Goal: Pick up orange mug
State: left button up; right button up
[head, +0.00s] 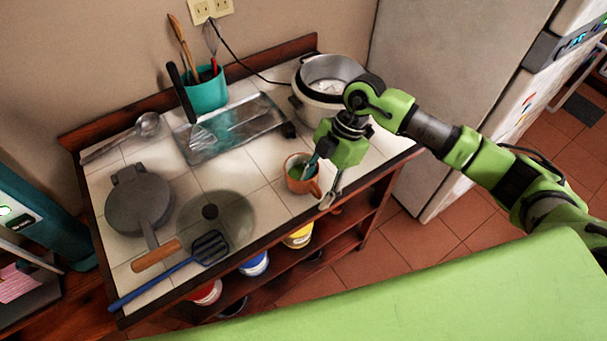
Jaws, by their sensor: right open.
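The orange mug (297,184) stands upright on the white tiled counter near its front edge, with its handle toward the lower right. Its inside looks green. My right gripper (319,184) is open and comes down from above right of the mug. One finger reaches over the mug's opening and the other is outside, by the handle side. I cannot tell whether either finger touches the mug. My left gripper is not in view.
A rice cooker (333,72) stands behind my right gripper. A glass lid (235,228), a spatula (209,247) and a waffle iron (139,202) lie left of the mug. Cans stand on the shelf below.

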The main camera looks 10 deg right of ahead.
jog(key=shift+a+f, duration=0.15)
jog(key=shift+f, duration=0.2)
grip_shut()
jog(key=shift+r, duration=0.15)
